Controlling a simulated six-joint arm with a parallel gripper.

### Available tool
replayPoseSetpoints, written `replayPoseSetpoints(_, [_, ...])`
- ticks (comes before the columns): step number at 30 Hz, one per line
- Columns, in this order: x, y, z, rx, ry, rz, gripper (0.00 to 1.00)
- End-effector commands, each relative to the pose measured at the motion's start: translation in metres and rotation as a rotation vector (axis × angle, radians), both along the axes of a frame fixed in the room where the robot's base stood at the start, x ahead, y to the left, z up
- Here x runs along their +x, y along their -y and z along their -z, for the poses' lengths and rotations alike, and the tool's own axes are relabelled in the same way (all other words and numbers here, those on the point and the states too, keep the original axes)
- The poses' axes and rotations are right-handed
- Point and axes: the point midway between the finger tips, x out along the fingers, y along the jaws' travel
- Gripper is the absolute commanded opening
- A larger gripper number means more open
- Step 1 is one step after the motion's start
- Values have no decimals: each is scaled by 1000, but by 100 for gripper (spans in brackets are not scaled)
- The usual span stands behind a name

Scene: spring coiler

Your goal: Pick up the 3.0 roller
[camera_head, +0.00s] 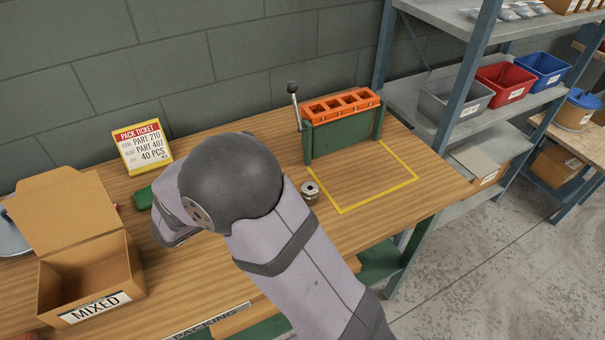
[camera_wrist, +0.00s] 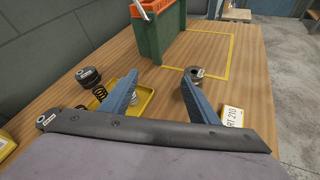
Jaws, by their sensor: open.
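In the wrist view, my gripper (camera_wrist: 159,76) is open, its two blue fingers apart with bare table between their tips. A dark metal roller (camera_wrist: 195,73) stands just beyond the right fingertip. A second dark roller (camera_wrist: 88,77) stands to the left of the left finger, and a similar part (camera_wrist: 47,118) shows at the lower left. Their labels are too small to read, so I cannot tell which is 3.0. In the head view, one roller (camera_head: 310,192) stands right of my arm, near the yellow outline. My arm hides the fingers there.
A green stand with an orange slotted top (camera_head: 342,106) and a lever stands at the back. An open MIXED box (camera_head: 90,275) is left. The yellow-outlined area is mostly clear.

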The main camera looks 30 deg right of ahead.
Motion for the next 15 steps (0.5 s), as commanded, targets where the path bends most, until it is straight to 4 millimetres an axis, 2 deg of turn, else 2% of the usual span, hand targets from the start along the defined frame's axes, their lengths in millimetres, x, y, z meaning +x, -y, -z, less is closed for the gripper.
replayPoseSetpoints(1, [-13,18,2,-34,-73,14,55])
replayPoseSetpoints(3, [-28,35,13,-61,-150,26,55])
replayPoseSetpoints(6, [-42,48,22,-81,-216,35,55])
replayPoseSetpoints(10, [-47,53,27,-86,-241,40,55])
replayPoseSetpoints(15, [-44,60,31,-87,-241,41,55])
